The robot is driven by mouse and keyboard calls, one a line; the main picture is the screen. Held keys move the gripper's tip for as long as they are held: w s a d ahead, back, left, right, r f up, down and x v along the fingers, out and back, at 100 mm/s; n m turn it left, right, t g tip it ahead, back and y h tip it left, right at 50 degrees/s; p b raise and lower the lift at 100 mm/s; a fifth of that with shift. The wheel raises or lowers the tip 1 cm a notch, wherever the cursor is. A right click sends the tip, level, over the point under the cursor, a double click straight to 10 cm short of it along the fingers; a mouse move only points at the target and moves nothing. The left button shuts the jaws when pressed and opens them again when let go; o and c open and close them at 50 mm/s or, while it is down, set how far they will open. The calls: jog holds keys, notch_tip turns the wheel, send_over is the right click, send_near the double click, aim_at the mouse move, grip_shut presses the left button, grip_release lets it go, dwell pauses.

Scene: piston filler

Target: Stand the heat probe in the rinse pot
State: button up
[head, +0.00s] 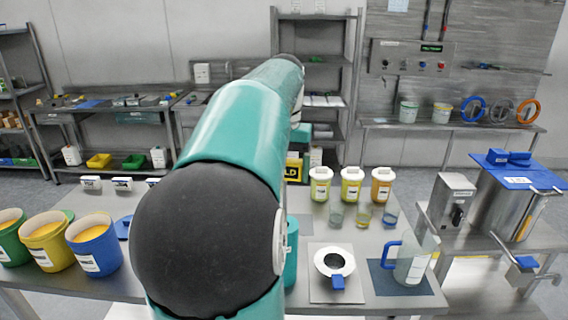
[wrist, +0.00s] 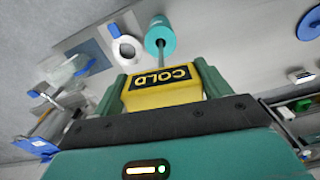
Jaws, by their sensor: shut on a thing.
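My gripper (wrist: 160,92) is shut on the yellow handle of the heat probe, a block (wrist: 165,92) marked COLD. In the head view, part of this block (head: 294,168) shows past my arm, above the table. In the wrist view a thin grey rod runs from the block toward a teal round thing (wrist: 160,36). I cannot tell whether the rod enters it or only overlaps it. A white round pot (head: 334,262) with a dark opening and blue handle stands on a pale mat; it also shows in the wrist view (wrist: 127,49). I cannot tell which vessel is the rinse pot.
A clear jug (head: 412,265) with a blue handle stands right of the white pot. Lidded jars (head: 351,185) and small glasses (head: 363,215) stand behind. Buckets (head: 94,245) of orange contents fill the left. A steel machine (head: 507,200) stands at right.

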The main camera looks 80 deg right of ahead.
jog(key=shift+f, duration=2)
notch_tip(320, 180, down, 9)
jog(key=shift+f, duration=0.15)
dwell(0.9)
jog(key=o, duration=1)
jog(key=shift+o, duration=0.2)
notch_tip(320, 180, up, 14)
jog(key=shift+a+f, duration=0.1)
dwell(0.6)
